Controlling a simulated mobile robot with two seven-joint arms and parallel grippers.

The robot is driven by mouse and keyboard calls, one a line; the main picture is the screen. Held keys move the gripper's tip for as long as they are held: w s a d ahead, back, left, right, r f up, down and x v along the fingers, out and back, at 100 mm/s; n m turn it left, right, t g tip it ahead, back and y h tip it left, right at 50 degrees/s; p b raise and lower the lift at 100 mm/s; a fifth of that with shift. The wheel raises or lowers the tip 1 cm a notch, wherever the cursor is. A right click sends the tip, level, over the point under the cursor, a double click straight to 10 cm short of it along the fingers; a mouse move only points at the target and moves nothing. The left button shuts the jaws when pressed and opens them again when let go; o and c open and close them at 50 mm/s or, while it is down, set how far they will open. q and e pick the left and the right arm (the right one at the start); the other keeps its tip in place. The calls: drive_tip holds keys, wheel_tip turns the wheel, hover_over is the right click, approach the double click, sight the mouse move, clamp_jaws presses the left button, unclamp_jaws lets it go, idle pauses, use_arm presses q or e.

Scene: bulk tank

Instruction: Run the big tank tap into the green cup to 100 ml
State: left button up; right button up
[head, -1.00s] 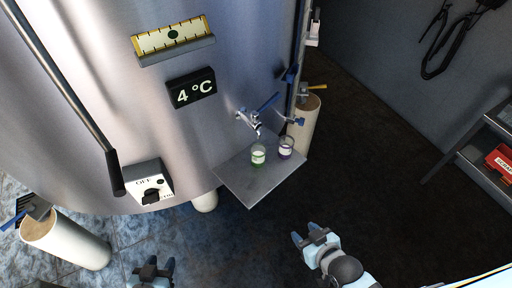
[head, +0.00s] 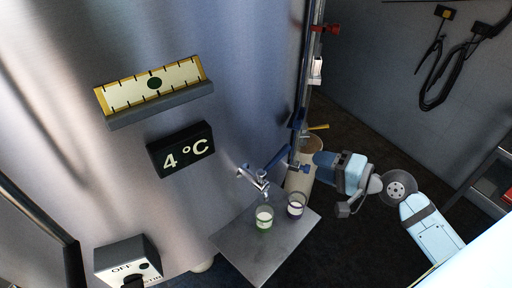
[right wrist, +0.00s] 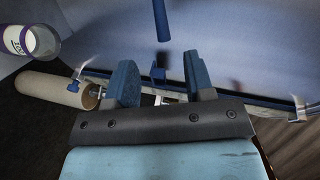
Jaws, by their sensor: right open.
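The big tank's metal tap (head: 254,182) with its blue lever (head: 277,158) sticks out of the tank wall. The clear green-tinted cup (head: 264,219) stands upright on the metal shelf (head: 255,254), just below the tap spout. It has a white patch; its fill level cannot be told. My right gripper (head: 318,164) is open and empty, to the right of the tap and apart from the lever. In the right wrist view its fingers (right wrist: 161,78) are spread, with a small blue part (right wrist: 158,74) beyond them. My left gripper is not in view.
A purple-tinted cup (head: 295,206) stands to the right of the green one; it also shows in the right wrist view (right wrist: 40,40). A smaller valve with a blue end (head: 304,168) is near my right gripper. A switch box (head: 127,257) is at lower left.

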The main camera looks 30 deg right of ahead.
sight(285, 155)
drive_tip(key=p+x, duration=0.2)
drive_tip(key=x, duration=1)
drive_tip(key=shift+a, duration=0.1)
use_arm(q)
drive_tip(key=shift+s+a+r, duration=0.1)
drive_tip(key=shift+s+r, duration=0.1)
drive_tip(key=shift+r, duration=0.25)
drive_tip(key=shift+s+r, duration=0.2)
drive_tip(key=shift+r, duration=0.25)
use_arm(e)
drive_tip(key=shift+w+a+f, duration=0.15)
drive_tip(key=shift+w+a, duration=0.1)
drive_tip(key=shift+w, duration=0.35)
clamp_jaws()
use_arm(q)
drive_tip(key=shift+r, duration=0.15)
